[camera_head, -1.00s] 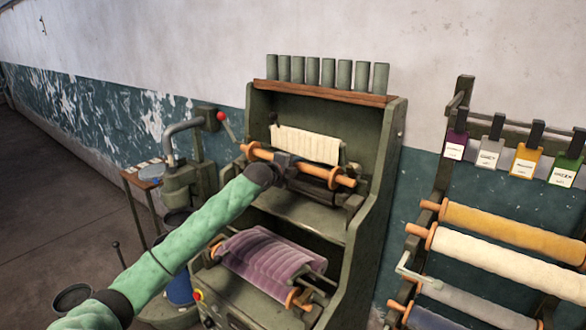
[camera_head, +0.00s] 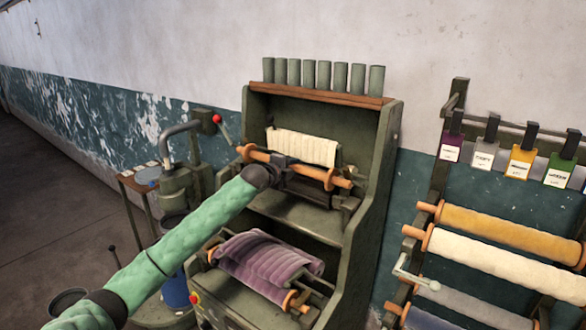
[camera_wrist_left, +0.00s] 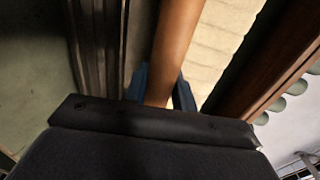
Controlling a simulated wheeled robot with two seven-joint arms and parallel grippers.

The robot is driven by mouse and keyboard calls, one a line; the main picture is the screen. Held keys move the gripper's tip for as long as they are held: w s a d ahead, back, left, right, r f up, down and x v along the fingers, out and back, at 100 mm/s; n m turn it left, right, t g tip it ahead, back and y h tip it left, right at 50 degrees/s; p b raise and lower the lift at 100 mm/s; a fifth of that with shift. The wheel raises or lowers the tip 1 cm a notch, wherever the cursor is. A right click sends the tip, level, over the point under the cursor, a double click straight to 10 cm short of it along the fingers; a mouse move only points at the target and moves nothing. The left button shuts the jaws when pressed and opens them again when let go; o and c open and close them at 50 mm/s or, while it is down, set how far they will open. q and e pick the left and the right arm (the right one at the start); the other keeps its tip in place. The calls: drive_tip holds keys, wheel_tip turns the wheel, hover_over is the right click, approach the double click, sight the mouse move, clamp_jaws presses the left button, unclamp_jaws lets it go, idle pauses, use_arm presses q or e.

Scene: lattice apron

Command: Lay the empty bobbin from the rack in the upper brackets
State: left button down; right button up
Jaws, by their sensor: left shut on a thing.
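The empty bobbin (camera_head: 308,171) is a bare orange-brown wooden rod with a round flange near each end. My left gripper (camera_head: 282,162) is shut around its middle and holds it level across the upper opening of the green machine (camera_head: 368,185). In the left wrist view the bobbin (camera_wrist_left: 178,45) runs between the two blue fingertips (camera_wrist_left: 160,90). Cream cloth (camera_head: 303,146) hangs just behind it. The upper brackets (camera_head: 347,198) show partly near the bobbin's right end; I cannot tell whether the bobbin touches them. My right gripper is out of view.
A purple roll (camera_head: 265,262) lies in the lower part of the machine. The rack (camera_head: 436,185) at right holds orange, cream and grey rolls, with coloured tags above. Several green cylinders line the top shelf (camera_head: 320,93). A red-knobbed lever (camera_head: 217,120) stands at left.

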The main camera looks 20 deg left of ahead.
use_arm(q)
drive_tip(key=shift+f, duration=0.25)
idle(0.3)
drive_tip(key=shift+a+f+b, duration=0.1)
drive_tip(key=shift+f+b, duration=0.6)
drive_tip(key=shift+f, duration=0.45)
drive_tip(key=shift+s, duration=0.1)
